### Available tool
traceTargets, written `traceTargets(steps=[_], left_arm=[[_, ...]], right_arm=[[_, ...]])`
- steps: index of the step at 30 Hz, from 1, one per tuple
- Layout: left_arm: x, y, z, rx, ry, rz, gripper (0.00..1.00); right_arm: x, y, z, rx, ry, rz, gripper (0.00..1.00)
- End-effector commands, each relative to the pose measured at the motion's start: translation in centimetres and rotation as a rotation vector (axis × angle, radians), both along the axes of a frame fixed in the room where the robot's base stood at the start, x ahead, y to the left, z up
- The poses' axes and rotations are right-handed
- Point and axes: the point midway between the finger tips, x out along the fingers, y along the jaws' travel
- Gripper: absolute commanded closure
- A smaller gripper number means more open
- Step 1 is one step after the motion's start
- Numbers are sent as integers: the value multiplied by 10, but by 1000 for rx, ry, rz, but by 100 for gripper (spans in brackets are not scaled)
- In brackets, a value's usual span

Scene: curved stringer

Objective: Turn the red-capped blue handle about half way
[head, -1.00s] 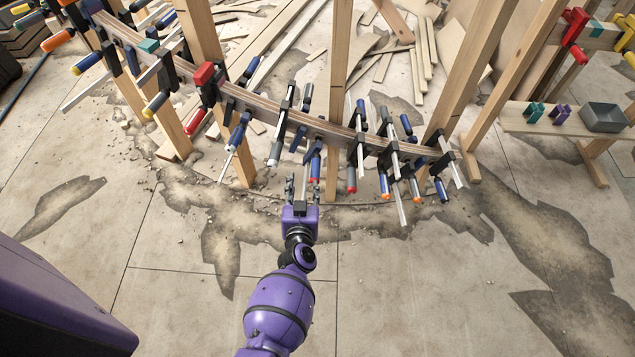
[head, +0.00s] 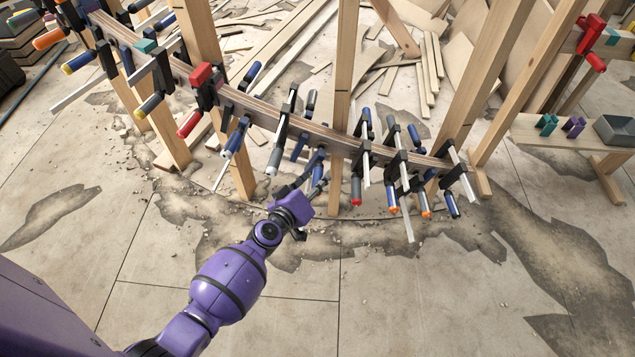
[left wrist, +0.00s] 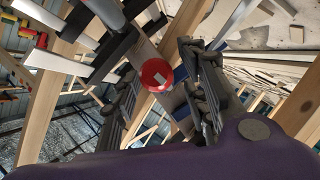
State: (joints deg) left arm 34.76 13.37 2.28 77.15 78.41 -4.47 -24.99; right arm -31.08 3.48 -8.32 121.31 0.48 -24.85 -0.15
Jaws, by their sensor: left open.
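The red cap (left wrist: 157,75) of the handle faces the camera nearly end-on in the left wrist view, between the two dark fingers of my left gripper (left wrist: 161,88). The fingers stand apart on either side of it, and I cannot tell whether either touches it. In the head view the blue handle (head: 318,157) hangs under the curved wooden stringer, with its lower end largely hidden by my left gripper (head: 309,186). The gripper is open, tilted up toward the handle from below. My right gripper is not in view.
Several other clamps hang along the stringer (head: 265,114), with one red-tipped handle (head: 356,190) close to the right of my gripper. Wooden posts (head: 340,80) stand behind. A bench (head: 560,135) with a grey tray (head: 615,130) is at right. The floor in front is clear.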

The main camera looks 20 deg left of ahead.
Motion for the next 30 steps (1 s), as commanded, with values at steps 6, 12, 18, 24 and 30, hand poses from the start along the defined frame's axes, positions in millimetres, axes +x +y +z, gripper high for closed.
traceTargets(steps=[6,12,18,24,30], left_arm=[[12,-2,-4,2,0,1,59],[12,-1,-3,2,0,1,59],[12,-1,-3,2,0,1,84],[12,-1,-3,2,0,1,100],[11,-1,-9,-45,-13,-8,100]], right_arm=[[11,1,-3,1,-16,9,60],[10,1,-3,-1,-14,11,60],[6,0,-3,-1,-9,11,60],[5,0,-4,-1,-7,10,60],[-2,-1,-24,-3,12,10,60]])
